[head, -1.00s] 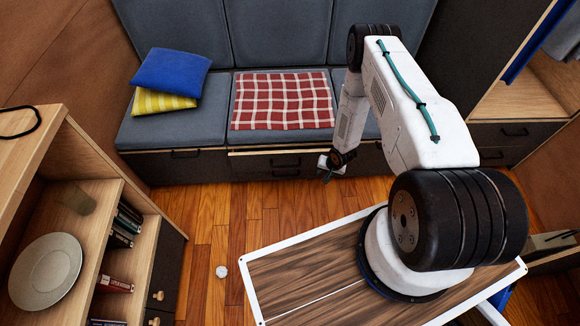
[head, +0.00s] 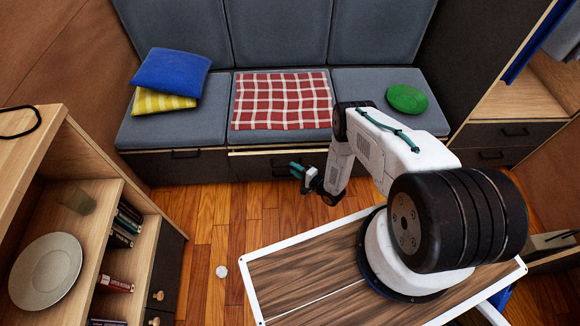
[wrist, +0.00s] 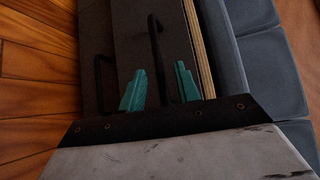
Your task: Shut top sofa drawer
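The top sofa drawer (head: 250,161) is the dark upper front under the middle seat. Its pale wooden top edge stands out a little from the neighbouring fronts, so it looks slightly open. In the wrist view its front (wrist: 130,45) carries a black bar handle (wrist: 154,38), with the pale edge to its right. My gripper (head: 293,170) is in front of the drawer, near the handle. In the wrist view my gripper (wrist: 162,82) has its two teal fingers apart, with the handle's line between them. I cannot tell whether they touch anything.
A lower drawer handle (wrist: 100,82) shows beside the top one. A checked blanket (head: 281,101) lies on the seat above. A shelf unit (head: 165,232) stands at left. The wooden floor (head: 225,215) before the sofa is mostly clear, with a small white object (head: 221,271).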

